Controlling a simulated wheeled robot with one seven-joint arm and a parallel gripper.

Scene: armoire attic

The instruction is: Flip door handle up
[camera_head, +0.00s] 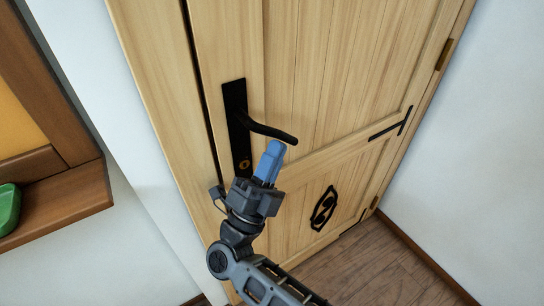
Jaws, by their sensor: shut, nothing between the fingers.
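The door handle (270,131) is a black lever that reaches right from a tall black backplate (237,120) on a light wooden door (320,80). The lever slopes down a little to the right in the picture. A brass keyhole (244,164) sits low on the backplate. My gripper (275,148) has blue fingers, shut and empty. Its tips are just below the outer half of the lever. I cannot tell whether they touch it. My gripper's body covers the lower end of the backplate.
A wooden frame with a ledge (65,205) is at the left, with a green object (8,207) on it. A white wall (480,170) stands at the right. Wooden floor (370,270) shows at the bottom right. Black fittings are on the door.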

